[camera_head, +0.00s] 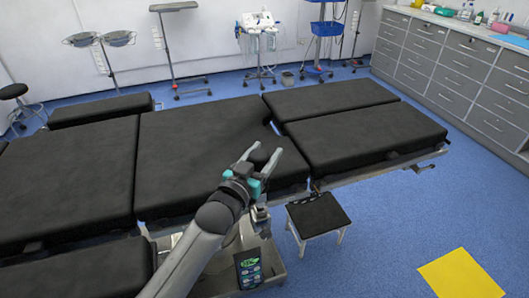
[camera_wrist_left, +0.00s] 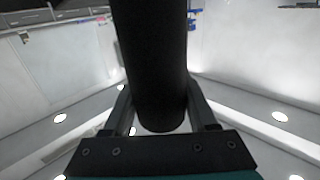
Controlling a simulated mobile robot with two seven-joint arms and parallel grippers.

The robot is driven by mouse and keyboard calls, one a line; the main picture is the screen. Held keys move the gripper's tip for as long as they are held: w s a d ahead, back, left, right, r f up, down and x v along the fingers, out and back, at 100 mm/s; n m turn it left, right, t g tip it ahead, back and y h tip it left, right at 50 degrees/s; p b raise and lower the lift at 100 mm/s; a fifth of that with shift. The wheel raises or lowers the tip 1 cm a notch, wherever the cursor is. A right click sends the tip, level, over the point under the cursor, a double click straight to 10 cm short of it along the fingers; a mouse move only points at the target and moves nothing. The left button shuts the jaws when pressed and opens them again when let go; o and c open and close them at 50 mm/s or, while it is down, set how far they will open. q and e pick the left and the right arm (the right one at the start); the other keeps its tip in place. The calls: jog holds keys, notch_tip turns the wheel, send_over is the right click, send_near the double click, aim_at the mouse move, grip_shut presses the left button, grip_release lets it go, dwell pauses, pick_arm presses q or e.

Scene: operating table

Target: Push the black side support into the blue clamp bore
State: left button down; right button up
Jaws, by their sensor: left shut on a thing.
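My left gripper (camera_head: 263,154) is above the near edge of the operating table, by the gap between its middle and right cushions. It is shut on the black side support (camera_wrist_left: 155,65), a thick dark cylinder that fills the middle of the left wrist view between the two fingers. In the head view only a small dark part of the support shows between the fingers. I cannot make out the blue clamp or its bore in either view; my arm and gripper cover part of the table's edge. My right gripper is not in view.
The black operating table (camera_head: 195,150) spreads across the head view. A black-topped step stool (camera_head: 318,214) stands on the floor at its near side. A yellow mat (camera_head: 460,274) lies at the lower right. Grey drawer cabinets (camera_head: 455,75) line the right wall. Blue floor between is clear.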

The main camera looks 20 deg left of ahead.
pick_arm(q)
jog(key=shift+f+b, duration=0.55)
jog(key=shift+f, duration=0.85)
jog(key=shift+c, duration=0.6)
grip_release()
jog(key=s+a+p, duration=0.2)
jog(key=s+a, duration=0.1)
jog(key=s, duration=1.2)
